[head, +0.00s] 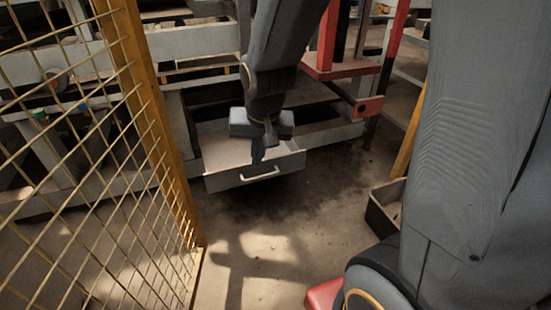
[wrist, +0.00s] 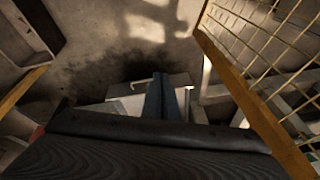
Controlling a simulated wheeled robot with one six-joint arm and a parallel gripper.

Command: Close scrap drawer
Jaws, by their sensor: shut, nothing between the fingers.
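The scrap drawer (head: 225,181) is a pale grey drawer with a light bar handle (head: 261,174) on its front. It stands pulled out from the grey frame in the head view. My gripper (head: 257,164) points down at the drawer, its fingers together and empty. The fingertips overlap the front panel just above the handle; I cannot tell whether they touch it. In the wrist view the shut fingers (wrist: 167,92) reach to the drawer's front edge (wrist: 118,91), beside the handle (wrist: 142,83). My wrist hides part of the drawer in both views.
A yellow-posted mesh fence (head: 155,105) stands close on the left. A red-posted frame (head: 327,45) rises behind on the right. An open bin (head: 377,218) sits on the floor at right. The floor (head: 270,245) before the drawer is clear.

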